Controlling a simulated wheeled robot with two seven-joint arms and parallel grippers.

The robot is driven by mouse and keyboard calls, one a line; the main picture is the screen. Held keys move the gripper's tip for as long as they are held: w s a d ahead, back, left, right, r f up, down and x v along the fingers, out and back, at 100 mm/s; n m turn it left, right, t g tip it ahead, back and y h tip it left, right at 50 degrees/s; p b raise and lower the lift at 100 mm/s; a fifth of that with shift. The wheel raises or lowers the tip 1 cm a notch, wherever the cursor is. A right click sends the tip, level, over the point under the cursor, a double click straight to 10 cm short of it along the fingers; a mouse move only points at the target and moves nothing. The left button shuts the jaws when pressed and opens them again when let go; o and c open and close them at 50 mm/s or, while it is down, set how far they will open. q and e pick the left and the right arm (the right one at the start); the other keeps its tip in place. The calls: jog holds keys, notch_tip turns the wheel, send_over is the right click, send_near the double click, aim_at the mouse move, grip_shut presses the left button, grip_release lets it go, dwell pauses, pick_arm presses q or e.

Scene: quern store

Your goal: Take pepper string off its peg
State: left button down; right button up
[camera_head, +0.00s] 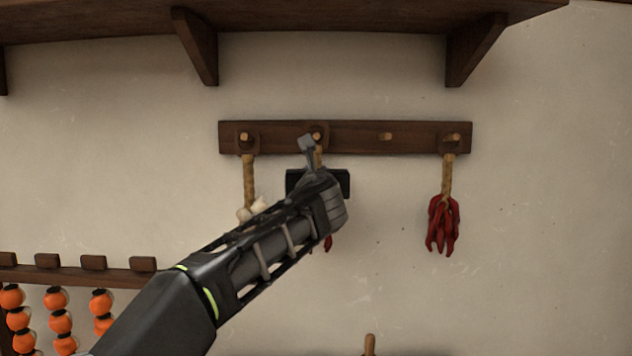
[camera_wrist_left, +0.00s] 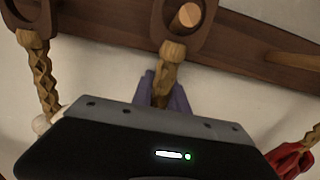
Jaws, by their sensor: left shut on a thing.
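The peg rail (camera_head: 350,137) is a dark wooden board on the wall. My left gripper (camera_head: 307,145) is at its second peg from the left, shut on the braided cord (camera_head: 319,155) of a pepper string hanging there. The cord's wooden loop is still around that peg; the loop, peg (camera_wrist_left: 187,16) and cord (camera_wrist_left: 171,65) show in the left wrist view. Red pepper tips (camera_head: 328,243) show below my arm, which hides the rest. Another red pepper string (camera_head: 443,222) hangs from the rightmost peg. My right gripper is not in view.
A braided string with pale bulbs (camera_head: 250,208) hangs on the leftmost peg, close to my arm. The third peg (camera_head: 385,136) is bare. A bracketed shelf (camera_head: 330,15) is above; orange strings (camera_head: 57,322) hang at lower left.

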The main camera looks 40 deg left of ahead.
pick_arm(q)
jog(key=b+v, duration=0.5)
jog(key=v, duration=1.2)
jog(key=shift+s+d, duration=0.25)
jog(key=shift+r, duration=0.1)
jog(key=shift+r+p, duration=0.5)
jog(key=shift+p, duration=0.1)
jog(key=shift+s+d, duration=0.1)
jog(key=v, duration=0.5)
jog(key=shift+s+r, duration=0.1)
jog(key=shift+r, duration=0.05)
dwell(0.6)
dwell(0.3)
